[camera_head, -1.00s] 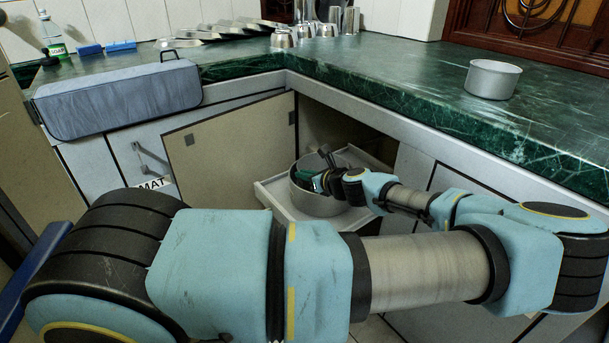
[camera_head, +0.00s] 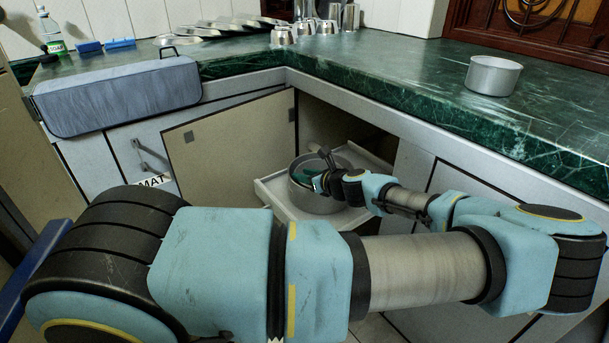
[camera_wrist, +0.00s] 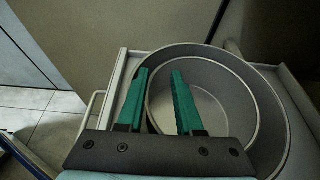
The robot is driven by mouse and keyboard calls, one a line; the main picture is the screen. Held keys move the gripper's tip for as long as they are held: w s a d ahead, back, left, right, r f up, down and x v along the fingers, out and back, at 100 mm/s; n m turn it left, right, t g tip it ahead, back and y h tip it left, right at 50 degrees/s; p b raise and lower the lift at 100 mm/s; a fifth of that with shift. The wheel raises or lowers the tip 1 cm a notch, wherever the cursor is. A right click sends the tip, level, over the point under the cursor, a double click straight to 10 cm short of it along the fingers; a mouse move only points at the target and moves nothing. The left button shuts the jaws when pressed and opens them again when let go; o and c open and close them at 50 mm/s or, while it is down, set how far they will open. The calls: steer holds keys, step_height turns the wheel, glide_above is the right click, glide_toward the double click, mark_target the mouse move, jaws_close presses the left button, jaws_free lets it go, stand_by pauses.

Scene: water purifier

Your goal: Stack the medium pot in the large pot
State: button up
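The large grey pot (camera_head: 318,203) stands on a pulled-out light shelf of the open corner cabinet; its wide rim also shows in the wrist view (camera_wrist: 279,105). The medium pot (camera_wrist: 215,95), a smaller round grey pot, sits inside the large pot, toward its left side in the wrist view. My gripper (camera_wrist: 160,72) has two green fingers spread apart over the left rim of the medium pot, one on each side of its wall. Wall contact cannot be told. In the head view my gripper (camera_head: 318,180) is down at the large pot, and the medium pot is mostly hidden.
Another small grey pot (camera_head: 493,76) stands on the green marble counter (camera_head: 420,88) at right. The light shelf (camera_head: 275,196) has raised edges around the large pot. The open cabinet door (camera_head: 235,145) is at left, and the counter edge overhangs the cabinet opening.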

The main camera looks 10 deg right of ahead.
steer(key=r+p+v, duration=0.1)
steer(key=v, duration=1.2)
steer(key=s+a+f+n+g, duration=0.25)
steer(key=a+n+g, duration=0.25)
steer(key=a+n, duration=0.25)
steer(key=s+a+f+n+g, duration=0.25)
steer(key=a+n+g, duration=0.35)
steer(key=a, duration=0.3)
steer(key=a+r+n+h, duration=0.3)
steer(key=a+r+n, duration=0.1)
steer(key=r+n, duration=0.4)
steer(key=s+a+r+n+h, duration=0.1)
steer(key=a+r+n, duration=0.3)
steer(key=r+n, duration=0.4)
steer(key=shift+s+a+r+h, duration=0.3)
steer(key=shift+a+r+h, duration=0.1)
steer(key=shift+r+h, duration=0.45)
steer(key=shift+f, duration=0.1)
